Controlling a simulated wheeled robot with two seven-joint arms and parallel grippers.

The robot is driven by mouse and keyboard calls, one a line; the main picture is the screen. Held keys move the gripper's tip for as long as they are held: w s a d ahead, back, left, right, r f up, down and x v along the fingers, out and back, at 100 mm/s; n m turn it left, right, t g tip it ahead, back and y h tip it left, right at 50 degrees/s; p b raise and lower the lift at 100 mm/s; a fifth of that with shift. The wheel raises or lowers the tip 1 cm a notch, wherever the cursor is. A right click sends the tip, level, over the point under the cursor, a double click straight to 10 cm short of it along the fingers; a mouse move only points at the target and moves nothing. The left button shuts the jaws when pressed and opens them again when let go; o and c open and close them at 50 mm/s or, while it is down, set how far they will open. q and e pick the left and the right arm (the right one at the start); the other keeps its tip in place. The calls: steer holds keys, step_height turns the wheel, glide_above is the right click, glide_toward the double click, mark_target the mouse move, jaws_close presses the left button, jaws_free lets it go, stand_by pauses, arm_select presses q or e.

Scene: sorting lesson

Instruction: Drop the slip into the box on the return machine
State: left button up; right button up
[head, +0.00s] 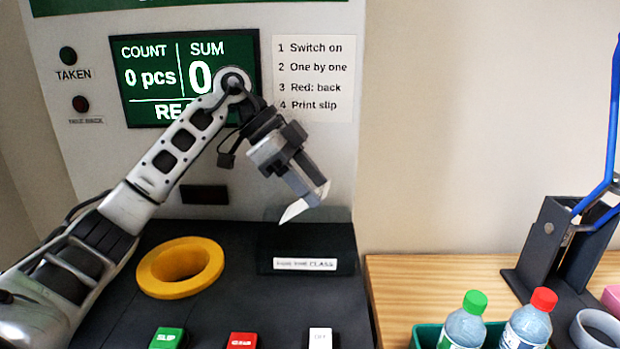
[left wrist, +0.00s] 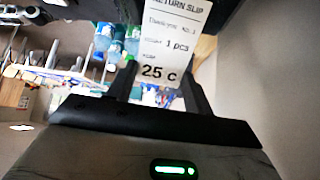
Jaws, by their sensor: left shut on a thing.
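My left gripper (head: 311,192) points down and to the right, shut on the white slip (head: 293,211). In the left wrist view the slip (left wrist: 170,40) sits between the two dark fingers (left wrist: 160,82), its print reading "RETURN SLIP", "1 pcs" and "25 c". The dark box (head: 335,248) with the label "FOR THE CLASS" stands on the dark deck of the return machine (head: 225,290). In the head view the slip shows just above the box, apart from its labelled front. My right gripper is not in view.
A yellow ring (head: 152,277) lies left of the box. Green (head: 167,338), red (head: 242,340) and white (head: 320,338) buttons line the front. The screen (head: 150,77) reads "0 pcs". Capped bottles (head: 463,328) and a dark stand with a blue lever (head: 550,245) are at right.

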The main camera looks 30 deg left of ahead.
arm_select(q)
step_height(320, 180, down, 4)
steer(key=shift+r+b, duration=0.25)
steer(key=shift+b, duration=0.3)
steer(key=shift+f, duration=0.55)
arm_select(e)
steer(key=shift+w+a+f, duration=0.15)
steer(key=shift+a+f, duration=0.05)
arm_select(q)
steer(key=o, duration=0.8)
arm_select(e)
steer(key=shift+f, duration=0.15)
arm_select(q)
steer(key=shift+r, duration=0.1)
steer(key=v, duration=1.5)
steer(key=shift+a+r, duration=0.25)
steer(key=shift+r, duration=0.05)
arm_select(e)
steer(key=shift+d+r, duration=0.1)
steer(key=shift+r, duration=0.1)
